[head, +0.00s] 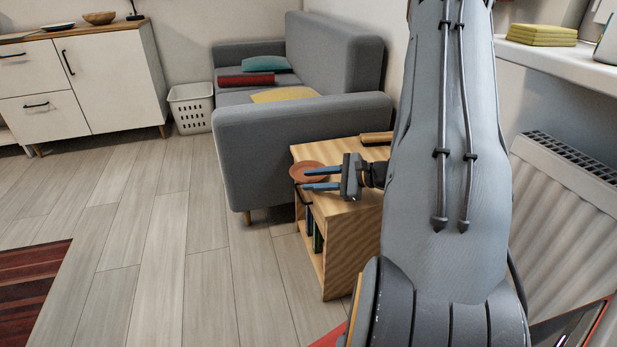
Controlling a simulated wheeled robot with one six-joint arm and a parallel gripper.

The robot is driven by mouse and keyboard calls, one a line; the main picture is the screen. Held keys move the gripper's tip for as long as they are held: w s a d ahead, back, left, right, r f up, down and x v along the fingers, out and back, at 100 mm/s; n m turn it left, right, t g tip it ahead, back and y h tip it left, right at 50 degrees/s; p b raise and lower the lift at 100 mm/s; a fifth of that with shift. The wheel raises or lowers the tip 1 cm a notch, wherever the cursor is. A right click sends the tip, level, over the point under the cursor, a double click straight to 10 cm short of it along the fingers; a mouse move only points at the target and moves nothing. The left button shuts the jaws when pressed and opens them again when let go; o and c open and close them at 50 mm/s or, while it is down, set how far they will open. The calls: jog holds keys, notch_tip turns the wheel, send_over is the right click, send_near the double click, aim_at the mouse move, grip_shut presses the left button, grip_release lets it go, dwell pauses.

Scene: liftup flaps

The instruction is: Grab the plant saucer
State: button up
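The plant saucer (300,168) is a round terracotta-brown dish on top of the wooden cabinet (345,212), near its left edge. My gripper (306,180) reaches over the cabinet top from the right, with its two blue fingers pointing left. The fingers are spread apart with a clear gap between them. The upper finger overlaps the saucer in the picture, and the lower finger appears just in front of it. I cannot tell whether either finger touches the saucer. Part of the saucer is hidden behind the upper finger.
A wooden item (376,139) lies at the cabinet's back edge. A grey sofa (300,125) stands just behind. A radiator (565,200) and a sill with yellow cloths (541,36) are at right. A white basket (191,108) stands farther back.

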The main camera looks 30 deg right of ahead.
jog(key=shift+x, duration=0.95)
grip_shut()
